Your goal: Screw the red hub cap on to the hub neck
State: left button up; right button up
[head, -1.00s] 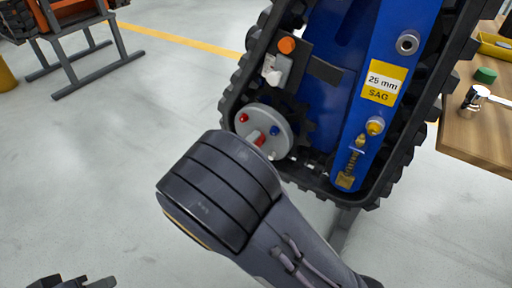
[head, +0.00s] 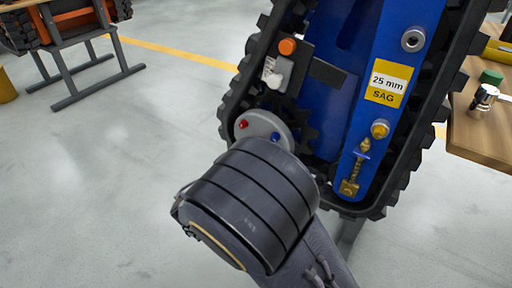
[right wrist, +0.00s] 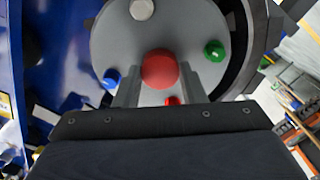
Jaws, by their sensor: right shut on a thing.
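The red hub cap (right wrist: 159,69) is a round red piece between the two grey fingers of my right gripper (right wrist: 159,80) in the right wrist view. The gripper is shut on it. The cap stands in front of the middle of the grey hub disc (right wrist: 112,52), which also shows in the head view (head: 257,121), partly covered by my right wrist. The hub neck is hidden behind the cap, and I cannot tell whether the two touch. My left gripper is out of view.
Around the disc sit a white knob (right wrist: 142,9), a green knob (right wrist: 214,50), a blue knob (right wrist: 111,78) and a red knob (right wrist: 173,101). The black track (head: 229,112) surrounds the blue carrier (head: 404,75). A wooden bench (head: 480,132) stands at the right.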

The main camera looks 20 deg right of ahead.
jog(key=shift+a+r, duration=0.1)
jog(key=o, duration=1)
jog(key=shift+o, duration=0.2)
jog(key=n+p, duration=2.2)
jog(key=n, duration=0.7)
